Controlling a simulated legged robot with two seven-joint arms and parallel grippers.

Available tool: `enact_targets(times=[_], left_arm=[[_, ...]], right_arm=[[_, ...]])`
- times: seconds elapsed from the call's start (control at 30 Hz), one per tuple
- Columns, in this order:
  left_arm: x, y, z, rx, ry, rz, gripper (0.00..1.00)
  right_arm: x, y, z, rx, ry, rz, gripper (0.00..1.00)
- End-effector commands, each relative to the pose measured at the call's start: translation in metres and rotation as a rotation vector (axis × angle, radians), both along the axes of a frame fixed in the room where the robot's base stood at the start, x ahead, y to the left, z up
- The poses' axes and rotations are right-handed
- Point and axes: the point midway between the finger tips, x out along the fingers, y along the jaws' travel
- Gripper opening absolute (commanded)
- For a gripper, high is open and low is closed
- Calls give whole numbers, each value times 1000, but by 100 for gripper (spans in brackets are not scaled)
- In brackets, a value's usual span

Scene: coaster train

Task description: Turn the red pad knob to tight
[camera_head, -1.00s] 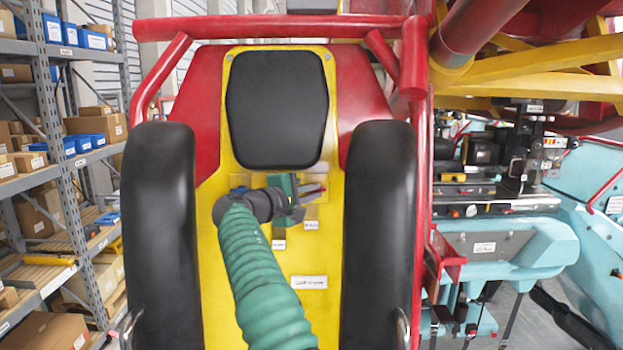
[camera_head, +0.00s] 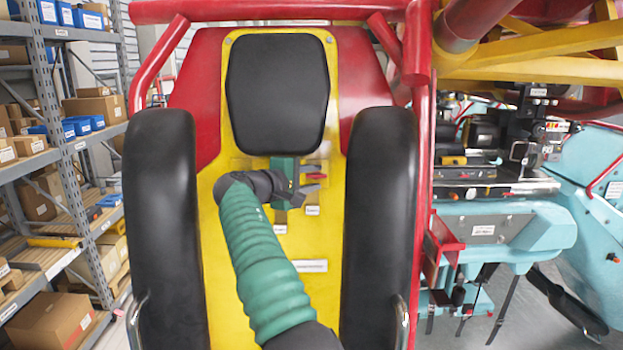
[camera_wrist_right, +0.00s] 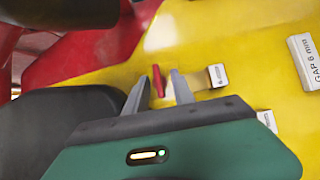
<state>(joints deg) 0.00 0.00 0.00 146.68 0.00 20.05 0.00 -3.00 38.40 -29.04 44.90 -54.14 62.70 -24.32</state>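The red pad knob (camera_head: 317,177) is a small red bar on the yellow panel (camera_head: 315,240), below the black seat pad. My right gripper (camera_head: 312,178) reaches it from the left, fingers pointing right. In the right wrist view, the knob (camera_wrist_right: 158,80) shows between the two grey fingertips (camera_wrist_right: 160,76). There is a visible gap on each side, so the gripper is open around or just short of the knob; I cannot tell the depth. The knob's base is partly hidden. A small label (camera_wrist_right: 217,76) sits beside it. My left gripper is not in view.
Black padded restraints (camera_head: 165,230) stand on both sides of the panel, with a black pad (camera_head: 277,95) above. A larger white label (camera_head: 310,266) is lower on the panel, reading GAP 6 mm in the wrist view (camera_wrist_right: 304,62). Shelving (camera_head: 60,150) stands at left.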

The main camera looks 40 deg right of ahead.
Motion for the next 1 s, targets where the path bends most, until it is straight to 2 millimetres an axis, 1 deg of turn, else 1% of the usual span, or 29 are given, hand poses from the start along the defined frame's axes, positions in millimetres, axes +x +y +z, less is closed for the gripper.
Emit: enact_targets(times=[0.27, 0.37, 0.47, 0.57, 0.6, 0.7, 0.8, 0.9, 1.0], left_arm=[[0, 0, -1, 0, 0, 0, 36], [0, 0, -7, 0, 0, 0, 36], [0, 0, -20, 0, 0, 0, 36], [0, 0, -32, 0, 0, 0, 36], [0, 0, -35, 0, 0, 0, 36], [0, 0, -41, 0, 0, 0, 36], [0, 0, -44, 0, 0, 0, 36], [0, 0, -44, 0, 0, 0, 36], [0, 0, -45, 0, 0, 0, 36]], right_arm=[[-2, 1, 1, -1, -1, 0, 30], [-3, 10, 1, -1, -3, 1, 30], [-7, 29, 1, -1, -3, 4, 30], [-12, 57, 5, -1, -3, 4, 30], [-14, 69, 9, -2, -2, 5, 30], [-19, 98, 15, -1, -1, 5, 30], [-25, 124, 22, -1, 0, 4, 30], [-30, 143, 27, 0, 1, 2, 30], [-33, 154, 30, 1, 2, 0, 30]])
